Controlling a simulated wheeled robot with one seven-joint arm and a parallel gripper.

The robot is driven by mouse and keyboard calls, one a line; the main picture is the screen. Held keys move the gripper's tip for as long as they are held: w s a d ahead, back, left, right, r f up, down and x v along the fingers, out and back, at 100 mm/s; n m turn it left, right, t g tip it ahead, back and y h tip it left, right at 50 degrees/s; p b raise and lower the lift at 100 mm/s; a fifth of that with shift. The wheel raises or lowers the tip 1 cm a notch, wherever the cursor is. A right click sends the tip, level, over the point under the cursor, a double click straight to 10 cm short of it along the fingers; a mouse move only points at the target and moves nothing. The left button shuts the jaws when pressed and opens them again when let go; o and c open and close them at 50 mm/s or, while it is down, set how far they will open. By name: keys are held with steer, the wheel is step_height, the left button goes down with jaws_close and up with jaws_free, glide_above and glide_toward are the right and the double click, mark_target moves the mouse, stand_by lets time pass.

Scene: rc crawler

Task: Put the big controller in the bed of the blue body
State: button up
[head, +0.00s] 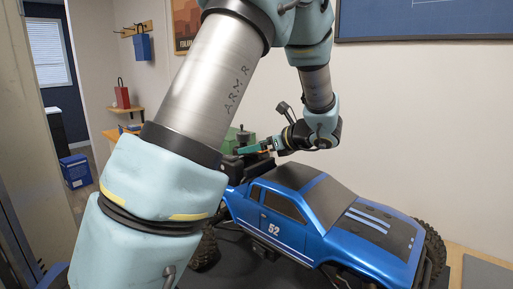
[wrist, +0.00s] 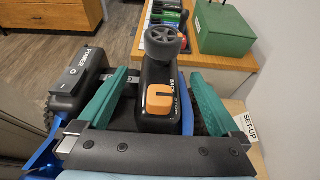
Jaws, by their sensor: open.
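The big controller (wrist: 158,92) is black with an orange trigger piece and a grey wheel at its far end. In the wrist view it stands between the two teal fingers of my gripper (wrist: 158,74), which are open, with one finger on each side. My gripper (head: 256,148) is over the rear of the blue body (head: 285,222), a truck shell marked 52. Blue edges and tyres show beside and below the controller, so it appears to be in or just over the bed. Whether it rests on the bed floor is hidden.
A black box marked POWER (wrist: 78,78) lies left of the controller. The wall is close on the right. My arm hides part of the head view.

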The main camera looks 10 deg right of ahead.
steer(key=b+v, duration=0.2)
steer(key=v, duration=1)
steer(key=shift+a+r, duration=0.1)
